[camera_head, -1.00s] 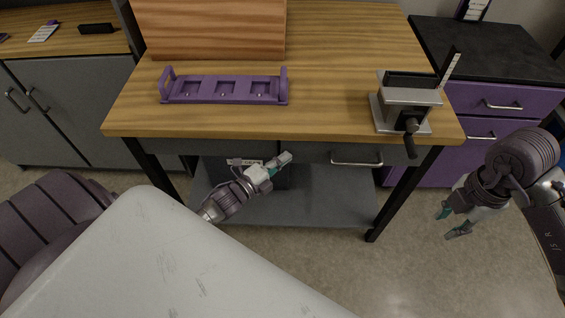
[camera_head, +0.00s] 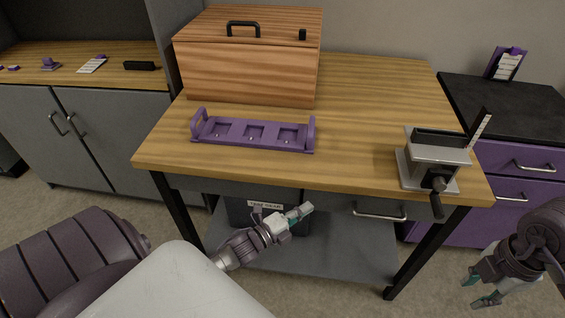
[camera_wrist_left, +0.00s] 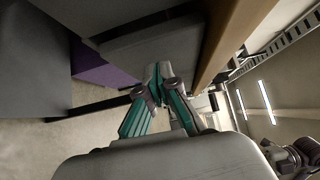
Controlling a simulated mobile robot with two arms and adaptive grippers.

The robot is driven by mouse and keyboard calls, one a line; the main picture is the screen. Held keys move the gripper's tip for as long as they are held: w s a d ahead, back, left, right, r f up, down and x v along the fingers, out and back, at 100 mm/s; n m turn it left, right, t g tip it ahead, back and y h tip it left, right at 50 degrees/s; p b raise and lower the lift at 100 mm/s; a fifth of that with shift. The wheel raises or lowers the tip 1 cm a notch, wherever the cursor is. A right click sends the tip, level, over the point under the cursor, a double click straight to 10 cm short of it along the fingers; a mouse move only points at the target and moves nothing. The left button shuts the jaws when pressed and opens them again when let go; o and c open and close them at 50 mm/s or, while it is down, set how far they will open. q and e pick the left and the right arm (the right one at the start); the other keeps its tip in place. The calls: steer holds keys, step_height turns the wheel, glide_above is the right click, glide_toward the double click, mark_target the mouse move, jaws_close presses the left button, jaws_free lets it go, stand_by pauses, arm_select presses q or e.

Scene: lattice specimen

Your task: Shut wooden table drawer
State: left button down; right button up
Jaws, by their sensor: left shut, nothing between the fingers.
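The wooden table (camera_head: 370,120) has a dark grey drawer (camera_head: 330,203) under its front edge, with a silver bar handle (camera_head: 380,212). The drawer front lies mostly in the tabletop's shadow; I cannot tell whether it is fully flush. My left gripper (camera_head: 305,210) is in front of the table just below the tabletop edge, left of the handle and apart from it. Its fingers are shut and empty, and they show together in the left wrist view (camera_wrist_left: 158,75), close to a grey panel and the wooden edge. My right gripper (camera_head: 482,290) hangs open and empty at the lower right.
A dark bin (camera_head: 240,213) sits on the lower shelf (camera_head: 340,255). A purple cabinet (camera_head: 520,180) stands at the right, grey cabinets (camera_head: 100,140) at the left.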

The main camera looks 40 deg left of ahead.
arm_select(q)
steer(key=d+v, duration=0.1)
steer(key=v, duration=1)
steer(key=shift+s+d, duration=0.2)
steer(key=shift+s, duration=0.3)
steer(key=shift+f, duration=0.1)
